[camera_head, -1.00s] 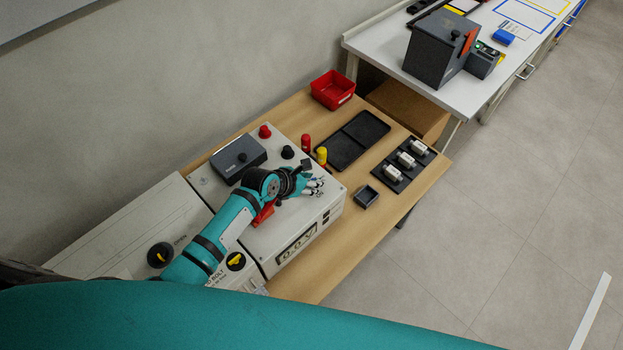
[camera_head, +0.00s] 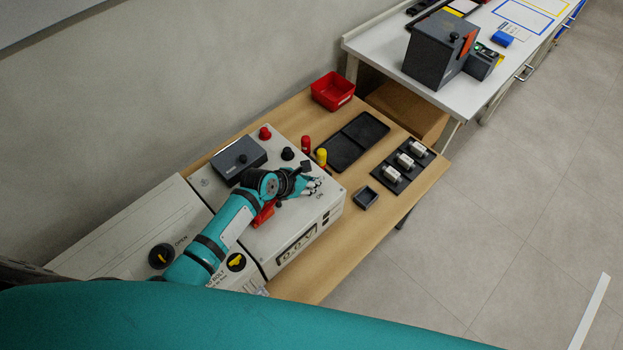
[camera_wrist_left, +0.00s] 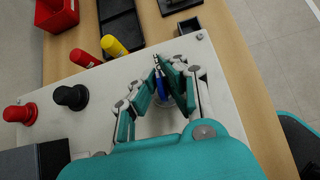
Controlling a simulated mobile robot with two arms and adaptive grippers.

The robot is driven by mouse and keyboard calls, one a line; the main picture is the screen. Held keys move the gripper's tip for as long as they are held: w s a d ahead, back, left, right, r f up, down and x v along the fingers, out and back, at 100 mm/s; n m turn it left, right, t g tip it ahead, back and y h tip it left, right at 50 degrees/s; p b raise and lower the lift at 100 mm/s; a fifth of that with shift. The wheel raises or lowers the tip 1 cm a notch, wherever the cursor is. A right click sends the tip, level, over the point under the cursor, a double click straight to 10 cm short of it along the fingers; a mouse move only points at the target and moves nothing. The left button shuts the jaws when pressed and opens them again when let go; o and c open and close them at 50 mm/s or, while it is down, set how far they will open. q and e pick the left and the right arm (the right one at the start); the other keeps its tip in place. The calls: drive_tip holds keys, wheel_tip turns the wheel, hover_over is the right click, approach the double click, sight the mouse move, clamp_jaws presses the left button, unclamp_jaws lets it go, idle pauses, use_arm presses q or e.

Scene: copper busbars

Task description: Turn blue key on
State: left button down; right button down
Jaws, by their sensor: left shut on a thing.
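The blue key (camera_wrist_left: 163,90) shows in the left wrist view, upright in a round metal lock on the pale top of the control box (camera_head: 217,190). My left gripper (camera_wrist_left: 160,74) is shut on it, with one teal finger on each side; the fingers hide part of the key. In the head view my left gripper (camera_head: 311,186) is over the right part of the box top, by a printed "ON" label. The key is too small and covered to make out there. My right gripper is not in either view.
On the box are a red knob (camera_head: 265,133), a black knob (camera_head: 288,153) and a dark grey box (camera_head: 238,158). Black trays, a red bin (camera_head: 332,91) and a small dark box (camera_head: 365,197) are on the wooden table.

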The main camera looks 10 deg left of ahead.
use_arm(q)
drive_tip(key=shift+r+m+h+p, duration=0.25)
drive_tip(key=shift+m+h+p, duration=0.2)
drive_tip(key=shift+p, duration=0.35)
drive_tip(key=shift+f+m+g+h+p, duration=0.1)
drive_tip(key=shift+m+g+h+p, duration=0.25)
drive_tip(key=shift+m+g+p, duration=0.4)
drive_tip(key=shift+w+f+m+g+h+b, duration=0.15)
drive_tip(key=shift+m+g+h+b, duration=0.3)
drive_tip(key=shift+m, duration=0.55)
drive_tip(key=m+g+h+b, duration=0.1)
drive_tip(key=m+g, duration=0.1)
drive_tip(key=shift+f+m, duration=0.1)
drive_tip(key=shift+m, duration=0.3)
drive_tip(key=m+g+b, duration=0.2)
drive_tip(key=m+b, duration=0.1)
drive_tip(key=shift+m+g, duration=0.3)
drive_tip(key=shift+g, duration=0.1)
drive_tip(key=m+g+b, duration=0.3)
drive_tip(key=m+b, duration=0.1)
drive_tip(key=b, duration=0.1)
drive_tip(key=shift+f+m+g+y+b, duration=0.1)
drive_tip(key=shift+m+g+y+b, duration=0.2)
drive_tip(key=shift+m+b, duration=0.1)
drive_tip(key=shift+m+g+y+b, duration=0.35)
drive_tip(key=shift+m+g+b, duration=0.35)
drive_tip(key=shift+m+b, duration=0.35)
drive_tip(key=shift+s+r, duration=0.2)
